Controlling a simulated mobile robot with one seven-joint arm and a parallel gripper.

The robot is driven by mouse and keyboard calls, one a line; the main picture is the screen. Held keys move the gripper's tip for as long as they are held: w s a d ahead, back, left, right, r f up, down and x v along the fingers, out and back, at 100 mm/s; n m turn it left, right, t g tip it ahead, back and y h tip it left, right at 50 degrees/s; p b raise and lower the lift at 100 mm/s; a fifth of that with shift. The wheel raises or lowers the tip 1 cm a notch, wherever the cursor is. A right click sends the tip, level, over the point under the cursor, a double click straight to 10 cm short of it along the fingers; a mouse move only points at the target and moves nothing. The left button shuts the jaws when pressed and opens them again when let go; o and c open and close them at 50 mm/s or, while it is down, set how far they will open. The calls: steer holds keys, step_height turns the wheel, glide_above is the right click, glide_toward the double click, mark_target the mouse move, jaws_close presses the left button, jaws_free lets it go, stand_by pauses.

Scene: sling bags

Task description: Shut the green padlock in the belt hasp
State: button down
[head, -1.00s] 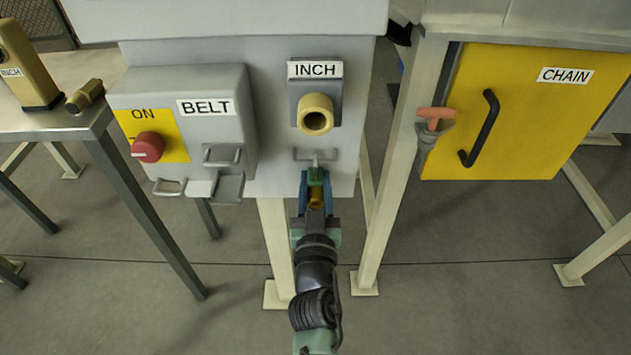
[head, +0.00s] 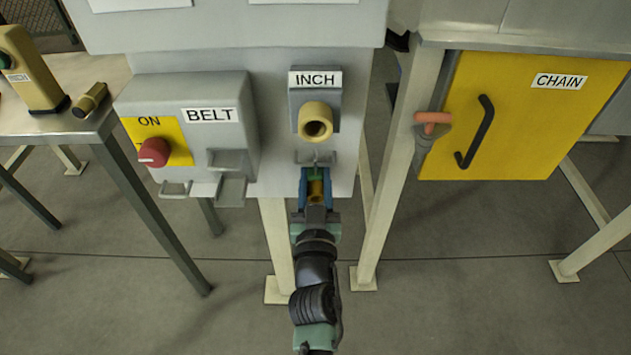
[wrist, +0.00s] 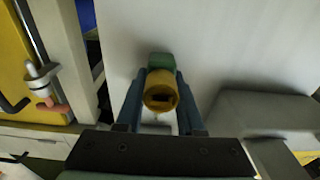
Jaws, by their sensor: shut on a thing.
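My gripper (head: 318,188) is shut on the green padlock (head: 316,174), below the INCH socket. In the wrist view the padlock's green body (wrist: 161,62) and its yellow keyed cylinder (wrist: 160,92) sit between the blue fingers. A small grey hook (head: 316,157) on the panel is just above the padlock; I cannot tell whether the shackle is still on it. The belt hasp (head: 229,160) is a set of grey plates and loops low on the BELT box (head: 240,110), left of my gripper. The red knob (head: 154,152) is beside the ON mark.
The INCH socket (head: 315,122) sticks out above my gripper. A metal table (head: 55,125) with a yellow INCH device (head: 35,75) is at left. The yellow CHAIN door (head: 540,125) and an orange-handled pin (head: 432,119) are at right. Floor is open below.

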steer(key=s, duration=0.7)
steer(key=shift+s+f, duration=0.2)
steer(key=shift+s, duration=0.1)
stand_by(0.7)
